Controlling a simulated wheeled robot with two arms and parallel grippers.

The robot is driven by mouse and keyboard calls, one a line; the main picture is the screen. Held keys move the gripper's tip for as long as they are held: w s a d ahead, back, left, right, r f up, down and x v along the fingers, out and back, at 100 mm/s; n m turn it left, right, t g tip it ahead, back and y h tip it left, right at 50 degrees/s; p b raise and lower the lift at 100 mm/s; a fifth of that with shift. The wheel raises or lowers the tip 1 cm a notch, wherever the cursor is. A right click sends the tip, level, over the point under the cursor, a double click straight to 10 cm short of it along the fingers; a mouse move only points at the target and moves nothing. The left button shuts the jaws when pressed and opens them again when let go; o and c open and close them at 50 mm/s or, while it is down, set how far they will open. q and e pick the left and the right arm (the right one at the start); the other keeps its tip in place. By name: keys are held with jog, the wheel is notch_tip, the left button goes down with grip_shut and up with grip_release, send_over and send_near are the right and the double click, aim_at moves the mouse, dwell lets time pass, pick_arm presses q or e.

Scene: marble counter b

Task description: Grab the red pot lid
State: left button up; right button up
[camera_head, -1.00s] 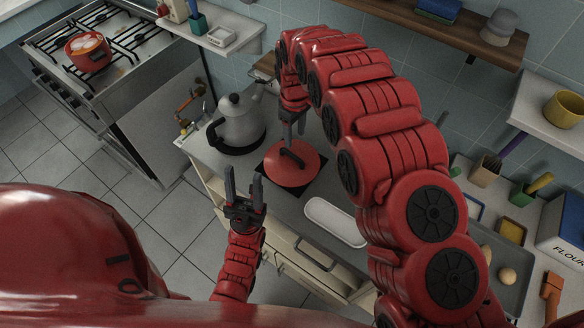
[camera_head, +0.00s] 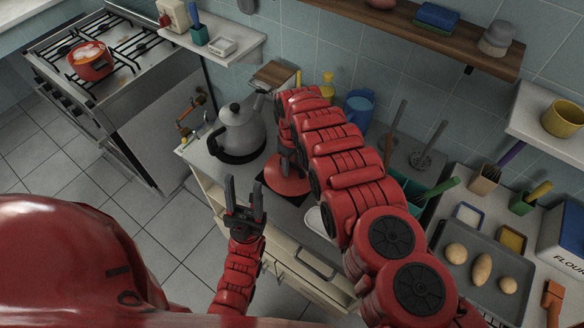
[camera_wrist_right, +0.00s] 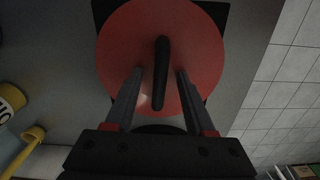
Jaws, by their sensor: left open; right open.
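The red pot lid (camera_head: 287,182) lies on a dark square on the counter, partly hidden behind my right arm in the head view. In the right wrist view the round red lid (camera_wrist_right: 125,50) shows with its black bar handle (camera_wrist_right: 160,75) upright in the picture. My right gripper (camera_wrist_right: 156,72) is open above the lid, one finger on each side of the handle, with gaps to it. My left gripper (camera_head: 244,190) is open and empty, in front of the counter's edge, to the left of the lid.
A grey kettle (camera_head: 236,132) stands left of the lid. A white dish (camera_head: 318,221) is partly hidden by my right arm. A baking tray (camera_head: 457,285) with potato-like items is at the right. A red pot (camera_head: 91,63) sits on the stove (camera_head: 122,60).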

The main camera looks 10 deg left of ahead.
jog(key=shift+f, duration=0.15)
grip_shut()
dwell(0.4)
